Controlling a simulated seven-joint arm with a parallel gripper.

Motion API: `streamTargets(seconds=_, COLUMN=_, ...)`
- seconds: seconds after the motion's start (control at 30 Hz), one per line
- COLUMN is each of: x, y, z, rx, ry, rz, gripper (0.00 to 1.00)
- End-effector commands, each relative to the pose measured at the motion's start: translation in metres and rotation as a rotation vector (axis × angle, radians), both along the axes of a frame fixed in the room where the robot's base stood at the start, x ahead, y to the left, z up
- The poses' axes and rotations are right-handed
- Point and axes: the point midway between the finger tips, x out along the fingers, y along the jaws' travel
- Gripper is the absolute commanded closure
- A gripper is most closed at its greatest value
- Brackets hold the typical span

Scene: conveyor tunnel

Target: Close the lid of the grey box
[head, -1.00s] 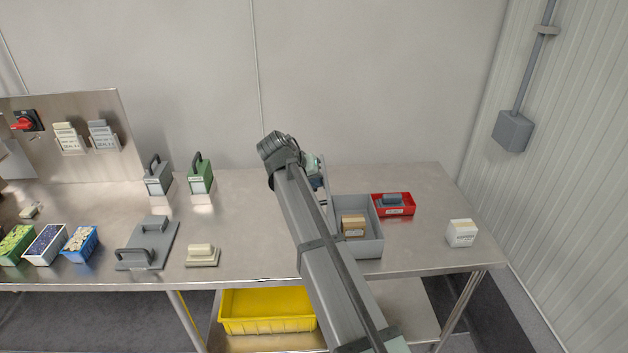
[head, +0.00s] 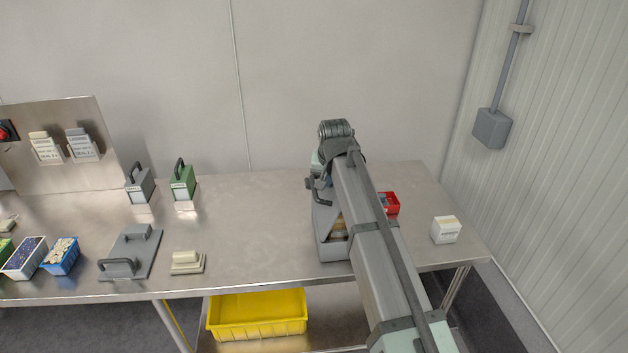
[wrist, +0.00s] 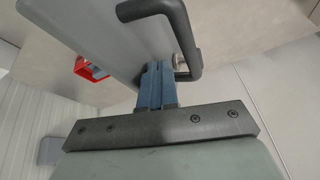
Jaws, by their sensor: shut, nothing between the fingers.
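The grey box (head: 333,253) stands on the steel table, largely hidden behind my arm in the head view. Part of its open inside shows, with a tan block (head: 338,231) in it. Its grey lid (wrist: 110,28) shows in the wrist view as a flat panel with a dark bar handle (wrist: 190,42). In the head view the handle (head: 318,190) sticks out left of my arm, above the box. The lid stands off the box; its exact angle is unclear. My gripper (wrist: 156,70) has its blue fingers shut and empty beside the lid and handle. Whether they touch the lid is unclear.
A red tray (head: 392,203) sits right of the box, partly behind my arm. A white block (head: 445,230) is farther right. A grey plate with handles (head: 130,253) and a cream block (head: 187,262) lie to the left. The table between them and the box is clear.

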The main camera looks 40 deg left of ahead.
Motion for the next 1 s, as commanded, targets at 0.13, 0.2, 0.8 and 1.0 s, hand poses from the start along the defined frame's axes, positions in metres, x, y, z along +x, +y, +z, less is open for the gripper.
streamTargets(seconds=0.13, x=0.016, y=-0.016, z=-0.007, rx=0.099, ry=0.098, rz=-0.004, gripper=1.00)
streamTargets(seconds=0.2, x=0.022, y=-0.022, z=-0.011, rx=0.145, ry=0.145, rz=-0.004, gripper=1.00)
streamTargets(seconds=0.8, x=0.064, y=-0.064, z=-0.065, rx=0.546, ry=0.548, rz=-0.004, gripper=1.00)
streamTargets(seconds=1.0, x=0.072, y=-0.071, z=-0.086, rx=0.667, ry=0.668, rz=-0.002, gripper=1.00)
